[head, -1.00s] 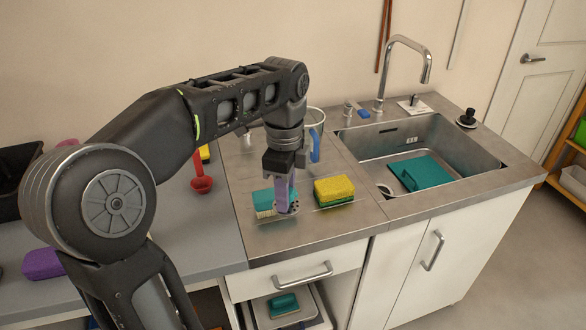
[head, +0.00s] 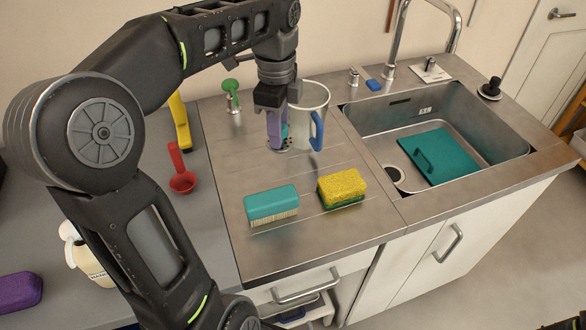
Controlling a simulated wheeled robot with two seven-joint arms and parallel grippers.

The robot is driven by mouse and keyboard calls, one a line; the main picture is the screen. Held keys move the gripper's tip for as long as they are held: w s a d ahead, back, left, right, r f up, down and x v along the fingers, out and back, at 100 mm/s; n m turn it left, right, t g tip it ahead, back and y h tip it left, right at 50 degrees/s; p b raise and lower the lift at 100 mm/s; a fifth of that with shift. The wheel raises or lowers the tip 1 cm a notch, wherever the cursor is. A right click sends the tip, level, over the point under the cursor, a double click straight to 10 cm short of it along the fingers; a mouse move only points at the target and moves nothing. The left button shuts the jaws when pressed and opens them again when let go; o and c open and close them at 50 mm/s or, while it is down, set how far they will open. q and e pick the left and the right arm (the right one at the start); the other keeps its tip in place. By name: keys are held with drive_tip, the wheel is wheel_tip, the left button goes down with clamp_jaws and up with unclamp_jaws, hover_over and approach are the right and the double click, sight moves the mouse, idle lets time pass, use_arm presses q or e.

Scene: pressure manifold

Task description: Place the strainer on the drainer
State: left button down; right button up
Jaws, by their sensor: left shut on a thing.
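The strainer (head: 284,149) shows as a small grey perforated disc, below a purple upright part. My left gripper (head: 277,128) is shut on it from above, with the arm reaching in from the left. The strainer is over the back part of the drainer (head: 235,165), the ribbed steel surface left of the sink. I cannot tell whether the disc touches the steel or the mug. The gripper hides part of the strainer.
A teal brush (head: 271,203) and a yellow-green sponge (head: 342,187) lie on the drainer's front half. A green-topped item (head: 231,90) stands at the back. The sink (head: 480,135) holds a teal board (head: 440,157). A red ladle (head: 181,178) is on the left counter.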

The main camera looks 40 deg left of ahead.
use_arm(q)
drive_tip(key=shift+f, duration=0.1)
drive_tip(key=shift+f, duration=3.1)
wheel_tip(320, 180, down, 3)
drive_tip(key=shift+r, duration=0.1)
drive_tip(key=shift+f, duration=0.45)
drive_tip(key=shift+f, duration=0.1)
drive_tip(key=c, duration=1.1)
unclamp_jaws()
